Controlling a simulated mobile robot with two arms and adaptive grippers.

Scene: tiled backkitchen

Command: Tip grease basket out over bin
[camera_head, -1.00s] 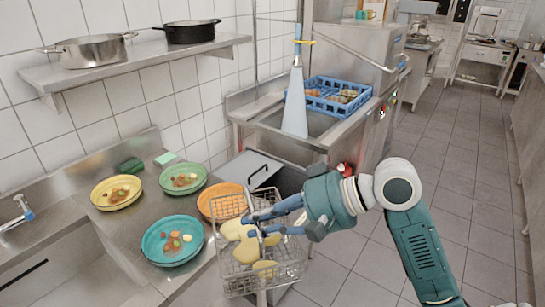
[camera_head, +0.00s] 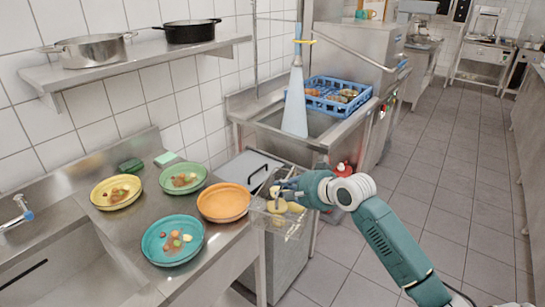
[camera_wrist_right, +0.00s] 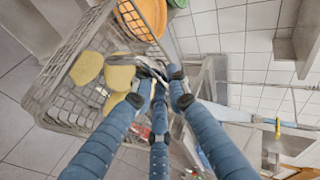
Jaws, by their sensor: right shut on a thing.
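The wire grease basket (camera_head: 263,220) hangs beyond the front edge of the counter, beside the orange plate. Several yellow lumps (camera_head: 284,206) lie in it. In the wrist view the basket (camera_wrist_right: 48,85) fills the left side, with yellow lumps (camera_wrist_right: 87,68) against its mesh. My right gripper (camera_head: 284,190) is shut on the basket's upper part. Its blue fingers also show in the wrist view (camera_wrist_right: 158,78). A grey bin-like box (camera_head: 282,268) stands between counter and sink, with a black-handled lid (camera_head: 246,167) on top. The basket covers part of it. My left gripper is out of view.
An orange plate (camera_head: 224,203) sits close to the basket. Teal (camera_head: 157,248), green (camera_head: 196,174) and yellow (camera_head: 103,201) plates with scraps lie on the counter. A red bottle (camera_head: 343,170) stands beyond my gripper. Floor at right is clear.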

